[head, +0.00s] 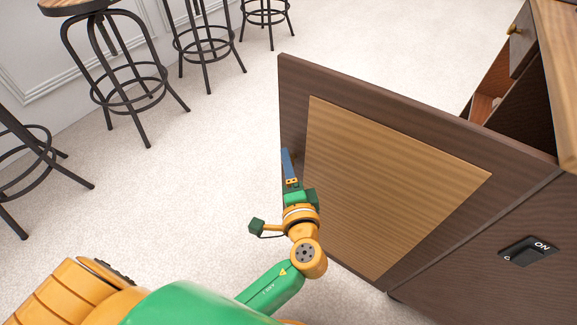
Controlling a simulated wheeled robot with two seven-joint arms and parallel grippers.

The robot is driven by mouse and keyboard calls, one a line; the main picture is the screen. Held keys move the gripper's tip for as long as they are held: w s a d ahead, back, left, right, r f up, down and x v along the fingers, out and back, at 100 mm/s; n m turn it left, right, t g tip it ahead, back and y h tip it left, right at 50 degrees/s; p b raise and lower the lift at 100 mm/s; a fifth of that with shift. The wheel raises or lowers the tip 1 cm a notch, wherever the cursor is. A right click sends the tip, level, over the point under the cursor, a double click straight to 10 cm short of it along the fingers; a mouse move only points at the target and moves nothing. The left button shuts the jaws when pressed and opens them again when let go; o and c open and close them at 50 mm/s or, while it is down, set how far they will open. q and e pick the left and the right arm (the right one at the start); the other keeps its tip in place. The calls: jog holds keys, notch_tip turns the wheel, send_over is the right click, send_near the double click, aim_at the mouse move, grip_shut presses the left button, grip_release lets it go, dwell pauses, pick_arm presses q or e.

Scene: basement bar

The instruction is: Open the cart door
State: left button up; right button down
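The cart (468,272) is a dark brown wooden cabinet on the right of the head view. Its door (395,185), dark brown with a lighter ribbed panel, stands swung wide open toward the left. My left gripper (287,160) is at the door's free left edge, with its blue finger against or just beside that edge. Only one finger shows clearly, so I cannot tell whether it is open or shut. A small part of the cart's interior (488,106) shows behind the door. My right gripper is not in view.
Several black metal bar stools (115,60) stand at the upper left by a white panelled wall (40,60). A drawer with a brass knob (514,29) is at the upper right. The pale carpet (200,165) left of the door is clear.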

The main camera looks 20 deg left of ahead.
pick_arm(q)
jog(key=v, duration=0.7)
jog(key=shift+p, duration=0.4)
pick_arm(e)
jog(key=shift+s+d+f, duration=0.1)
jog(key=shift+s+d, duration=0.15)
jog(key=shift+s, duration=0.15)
pick_arm(q)
jog(key=shift+s, duration=0.1)
